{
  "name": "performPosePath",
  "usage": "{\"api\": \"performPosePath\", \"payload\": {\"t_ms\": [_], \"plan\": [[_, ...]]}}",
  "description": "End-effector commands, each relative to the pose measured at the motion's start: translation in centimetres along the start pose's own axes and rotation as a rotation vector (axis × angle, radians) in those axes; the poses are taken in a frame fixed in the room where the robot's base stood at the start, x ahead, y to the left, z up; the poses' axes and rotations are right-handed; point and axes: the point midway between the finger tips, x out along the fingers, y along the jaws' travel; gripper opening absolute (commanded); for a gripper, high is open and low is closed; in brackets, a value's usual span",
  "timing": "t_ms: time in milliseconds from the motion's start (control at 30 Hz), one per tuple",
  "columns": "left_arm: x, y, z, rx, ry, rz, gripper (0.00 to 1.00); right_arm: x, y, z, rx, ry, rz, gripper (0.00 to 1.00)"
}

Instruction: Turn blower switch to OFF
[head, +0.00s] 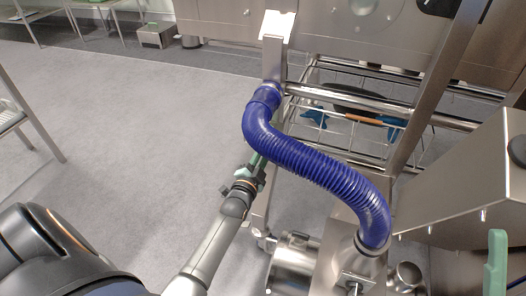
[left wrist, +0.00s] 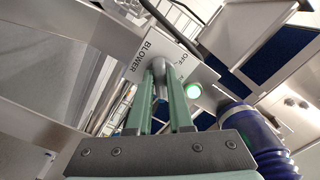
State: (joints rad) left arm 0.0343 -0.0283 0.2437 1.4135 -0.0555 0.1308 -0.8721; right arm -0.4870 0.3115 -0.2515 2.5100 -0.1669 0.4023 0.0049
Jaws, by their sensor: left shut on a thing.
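The blower switch is a grey knob (left wrist: 159,70) on a pale panel (left wrist: 140,62) lettered BLOWER, with OFF printed to the right of the knob in the left wrist view. In the head view my left gripper (head: 256,165) is partly hidden behind a blue hose, and the switch cannot be made out. A green finger, seemingly of my right gripper (head: 496,262), shows at the lower right edge; its opening cannot be judged.
A ribbed blue hose (head: 318,165) arches close over my left gripper and also shows in the left wrist view (left wrist: 255,135). Steel frame bars (head: 425,95) and a wire basket (head: 345,128) stand behind. A steel housing (head: 465,170) is at right.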

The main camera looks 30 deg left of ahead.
Motion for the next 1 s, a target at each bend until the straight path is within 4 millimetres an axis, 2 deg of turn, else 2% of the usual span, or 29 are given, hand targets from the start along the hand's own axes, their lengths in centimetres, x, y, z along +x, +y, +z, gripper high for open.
{"api": "performPosePath", "payload": {"t_ms": [400,1000], "plan": [[0.0,-0.1,-0.2,-0.382,-0.001,0.001,0.00,1.8,1.0,-2.1,-0.035,0.018,0.000,0.50],[0.1,0.1,-0.2,-0.952,0.000,0.000,0.00,3.0,1.8,-3.4,-0.073,0.017,0.005,0.50]]}}
